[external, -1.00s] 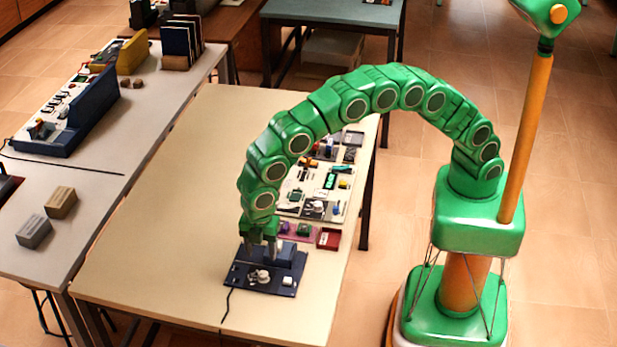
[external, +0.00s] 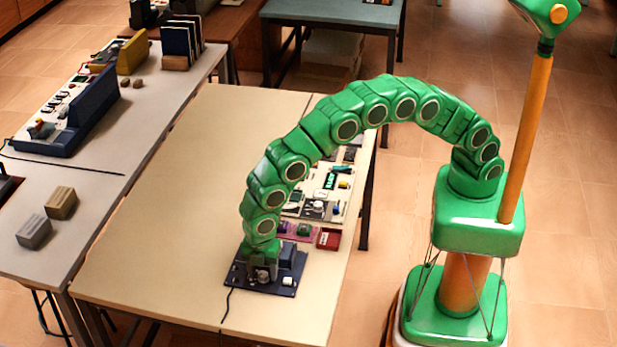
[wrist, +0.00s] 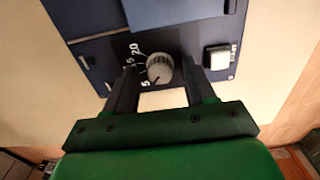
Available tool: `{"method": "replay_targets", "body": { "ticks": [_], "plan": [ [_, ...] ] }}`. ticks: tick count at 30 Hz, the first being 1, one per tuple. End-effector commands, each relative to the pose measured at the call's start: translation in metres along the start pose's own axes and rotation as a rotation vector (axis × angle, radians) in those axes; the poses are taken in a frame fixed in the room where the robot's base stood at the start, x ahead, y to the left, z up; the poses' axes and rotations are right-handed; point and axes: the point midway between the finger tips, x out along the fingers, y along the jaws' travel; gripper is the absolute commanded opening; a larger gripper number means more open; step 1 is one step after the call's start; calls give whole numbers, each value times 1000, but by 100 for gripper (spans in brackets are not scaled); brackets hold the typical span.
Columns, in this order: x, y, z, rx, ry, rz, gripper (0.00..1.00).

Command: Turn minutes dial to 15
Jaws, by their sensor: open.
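The minutes dial (wrist: 160,68) is a round pale grey knob on a dark blue panel (wrist: 95,53), with white numerals 5, 15 and 20 printed around its left side. A small dark mark shows on the knob's near lower-left edge, close to the 5. My gripper (wrist: 159,72) is open, with one finger on each side of the knob; whether either finger touches it I cannot tell. In the external view my gripper (external: 263,268) is low over the panel (external: 242,280) and mostly hides the dial.
A white square button (wrist: 217,57) sits right of the dial, close to the right finger. A raised blue block (external: 289,256) stands at the panel's back. A red box (external: 328,239) and other parts lie behind it. The table (external: 165,210) is clear to the left.

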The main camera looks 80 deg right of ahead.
Motion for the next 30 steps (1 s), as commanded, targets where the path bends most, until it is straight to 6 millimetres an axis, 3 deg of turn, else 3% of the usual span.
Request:
{"method": "replay_targets", "body": {
  "ticks": [3,14,23,30],
  "plan": [
    [0,0,0,0,0,0,53],
    [0,0,0,0,0,0,0],
    [0,0,0,39,0,0,0],
    [0,0,1,176,-1,0,0]
  ]
}}
